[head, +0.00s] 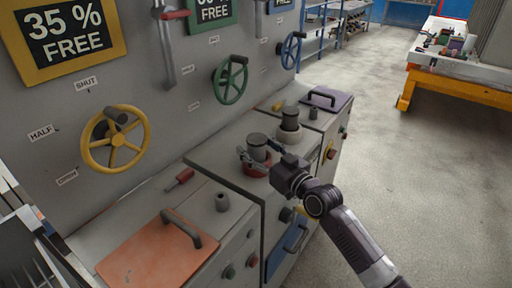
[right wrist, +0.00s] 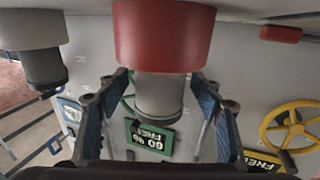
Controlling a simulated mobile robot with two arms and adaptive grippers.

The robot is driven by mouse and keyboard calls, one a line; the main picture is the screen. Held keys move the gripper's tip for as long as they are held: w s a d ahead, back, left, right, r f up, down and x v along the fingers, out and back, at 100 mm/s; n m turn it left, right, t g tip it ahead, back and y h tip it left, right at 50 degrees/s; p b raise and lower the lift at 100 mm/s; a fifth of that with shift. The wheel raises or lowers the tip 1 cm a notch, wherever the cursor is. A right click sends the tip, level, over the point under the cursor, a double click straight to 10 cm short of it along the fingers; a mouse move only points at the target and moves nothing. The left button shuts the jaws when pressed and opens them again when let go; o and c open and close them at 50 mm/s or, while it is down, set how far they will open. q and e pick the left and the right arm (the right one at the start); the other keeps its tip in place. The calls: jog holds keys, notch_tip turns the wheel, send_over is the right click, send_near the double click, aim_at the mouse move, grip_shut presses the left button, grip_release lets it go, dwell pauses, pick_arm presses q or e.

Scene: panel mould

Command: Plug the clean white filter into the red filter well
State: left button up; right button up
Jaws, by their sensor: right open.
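A light grey cylindrical filter with a darker grey end (head: 257,142) stands upright in the red filter well (head: 256,172). In the right wrist view, which is upside down, the red well (right wrist: 163,35) is at the top and the filter (right wrist: 160,98) hangs below it. My right gripper (right wrist: 160,80) is open, with one finger on each side of the filter and gaps showing beside it. In the head view the right gripper (head: 262,160) reaches in from the right and partly hides the well. Whether the filter is fully seated is unclear. My left gripper is not in view.
A second filter (head: 289,119) stands in a pale well (head: 289,136) just behind; they also show in the wrist view (right wrist: 45,68). Yellow (head: 128,145), green (head: 232,90) and blue handwheels are on the wall. An orange hatch (head: 150,258) lies at front left. Floor at right is clear.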

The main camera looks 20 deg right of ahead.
jog(key=shift+s+f, duration=0.1)
jog(key=shift+s+d, duration=0.15)
jog(key=shift+s, duration=0.15)
jog(key=v, duration=1.1)
jog(key=shift+s, duration=0.15)
